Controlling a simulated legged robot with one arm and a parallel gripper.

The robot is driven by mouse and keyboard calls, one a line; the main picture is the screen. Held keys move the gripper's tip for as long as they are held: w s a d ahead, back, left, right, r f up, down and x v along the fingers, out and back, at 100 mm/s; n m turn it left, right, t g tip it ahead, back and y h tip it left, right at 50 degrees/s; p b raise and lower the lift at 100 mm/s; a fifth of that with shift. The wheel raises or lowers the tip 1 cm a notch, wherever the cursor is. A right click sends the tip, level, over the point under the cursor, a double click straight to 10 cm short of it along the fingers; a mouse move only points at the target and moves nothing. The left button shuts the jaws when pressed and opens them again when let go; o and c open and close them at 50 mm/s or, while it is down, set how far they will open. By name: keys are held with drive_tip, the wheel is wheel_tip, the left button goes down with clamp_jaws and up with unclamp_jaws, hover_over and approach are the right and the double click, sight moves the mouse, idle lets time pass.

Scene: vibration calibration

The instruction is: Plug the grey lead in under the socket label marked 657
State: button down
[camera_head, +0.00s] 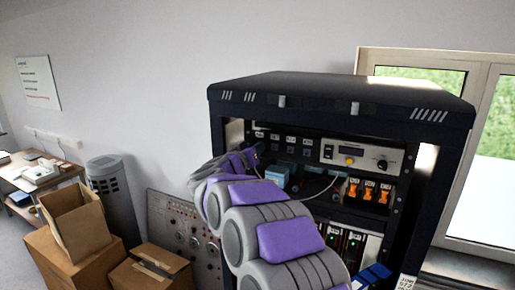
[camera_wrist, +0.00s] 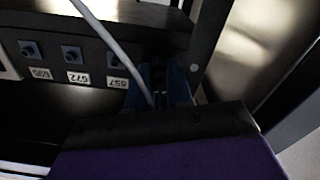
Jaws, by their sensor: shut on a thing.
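My gripper (camera_wrist: 165,88) is shut at the right end of the socket row. The grey lead (camera_wrist: 108,40) runs from the top of the wrist view down to its blue fingers. The lead's plug is mostly hidden between the fingers, so I cannot tell whether it is in a socket. The nearest visible socket (camera_wrist: 114,60), just left of the fingers, has a label (camera_wrist: 117,83) that seems to read 657, small and apparently upside down. In the head view my gripper (camera_head: 257,150) is at the left of the labelled row, covering part of it.
Other sockets (camera_wrist: 72,53) line the panel beside it. The black rack (camera_head: 340,95) has a frame post close to my gripper. A display unit (camera_head: 355,155) and orange switches (camera_head: 369,191) sit to the right. Cardboard boxes (camera_head: 72,232) stand at left.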

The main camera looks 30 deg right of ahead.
drive_tip(key=shift+a+r+n, duration=0.1)
drive_tip(key=shift+r+n, duration=0.25)
drive_tip(key=shift+n, duration=0.65)
drive_tip(key=shift+n, duration=0.8)
drive_tip(key=shift+f, duration=0.15)
drive_tip(key=shift+n, duration=0.3)
drive_tip(key=shift+w+f+n, duration=0.1)
drive_tip(key=shift+f+n, duration=0.05)
drive_tip(key=shift+n, duration=0.85)
drive_tip(key=shift+s+a+f, duration=0.15)
drive_tip(key=shift+s+a, duration=0.15)
drive_tip(key=shift+a, duration=0.15)
